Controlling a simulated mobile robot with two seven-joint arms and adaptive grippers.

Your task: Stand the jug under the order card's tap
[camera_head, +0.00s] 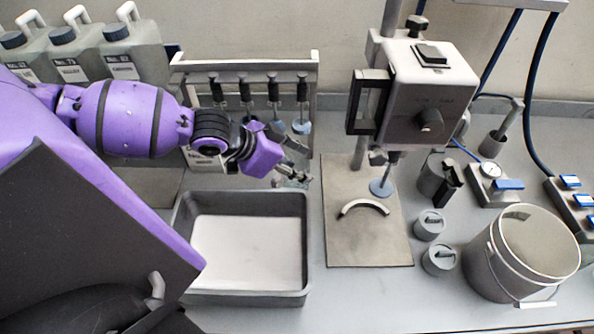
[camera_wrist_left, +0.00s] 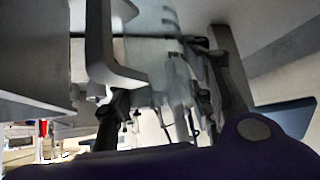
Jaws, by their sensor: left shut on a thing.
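My left gripper (camera_head: 296,172) is shut on a pale translucent thing, which looks like the jug (camera_head: 290,182). Only a little of it shows below the fingers, above the back right corner of a grey tray. In the left wrist view the translucent body (camera_wrist_left: 150,62) fills the middle, between dark finger parts. I cannot make out a tap clearly. My right gripper is not in view.
The grey tray (camera_head: 308,240) lies in front of a rack (camera_head: 245,66) of black-handled tools. A mixer stand (camera_head: 425,95) on a flat plate (camera_head: 368,245) is to the right. A bucket (camera_head: 500,275) and weights (camera_head: 430,225) stand further right.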

